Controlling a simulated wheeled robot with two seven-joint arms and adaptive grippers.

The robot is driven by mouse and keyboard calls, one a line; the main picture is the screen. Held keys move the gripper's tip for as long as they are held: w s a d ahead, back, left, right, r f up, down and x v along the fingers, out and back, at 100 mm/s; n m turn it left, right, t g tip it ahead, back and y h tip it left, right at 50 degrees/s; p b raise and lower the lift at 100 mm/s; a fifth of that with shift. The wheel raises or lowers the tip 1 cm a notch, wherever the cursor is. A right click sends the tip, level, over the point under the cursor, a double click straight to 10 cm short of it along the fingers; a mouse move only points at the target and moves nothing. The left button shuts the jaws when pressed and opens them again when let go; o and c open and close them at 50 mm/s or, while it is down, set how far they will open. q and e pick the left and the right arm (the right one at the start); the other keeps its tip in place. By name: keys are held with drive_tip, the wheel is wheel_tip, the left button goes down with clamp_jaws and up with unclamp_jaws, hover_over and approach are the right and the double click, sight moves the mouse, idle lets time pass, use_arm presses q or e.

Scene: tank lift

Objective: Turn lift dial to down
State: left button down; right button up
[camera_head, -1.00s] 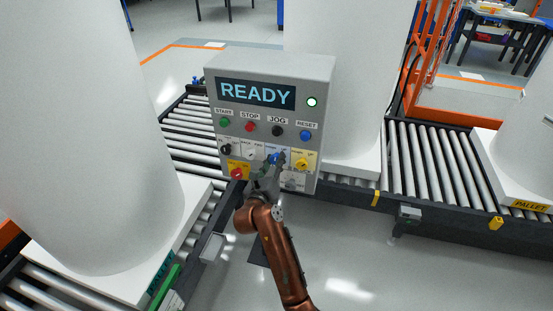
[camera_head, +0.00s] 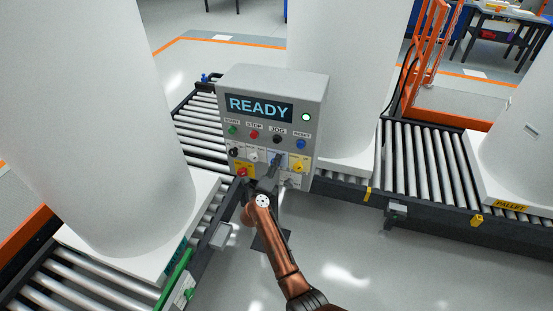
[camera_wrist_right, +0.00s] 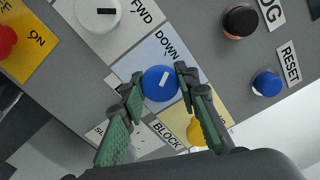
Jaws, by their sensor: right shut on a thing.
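The grey control box (camera_head: 272,90) has a screen reading READY. The lift dial (camera_wrist_right: 158,88) is a round blue knob with a white pointer mark, on a light blue plate (camera_wrist_right: 147,58) lettered DOWN. The mark slants toward the lettered side in the right wrist view. My right gripper (camera_wrist_right: 160,92) is shut on the dial, a finger on either side of it. In the head view my right gripper (camera_head: 268,182) reaches the lower panel and mostly hides the dial. My left gripper is not in view.
A yellow knob (camera_wrist_right: 196,131), a blue RESET button (camera_wrist_right: 266,83) and a white knob (camera_wrist_right: 98,13) sit close to the dial. The red stop knob (camera_head: 242,172) is left of my gripper. Roller conveyors (camera_head: 432,160) with large white cylinders flank the box.

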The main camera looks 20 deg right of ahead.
drive_tip(key=shift+a+n+p, duration=0.1)
drive_tip(key=shift+n+p, duration=0.9)
drive_tip(key=shift+p, duration=0.05)
drive_tip(key=o, duration=1)
drive_tip(key=shift+o, duration=0.8)
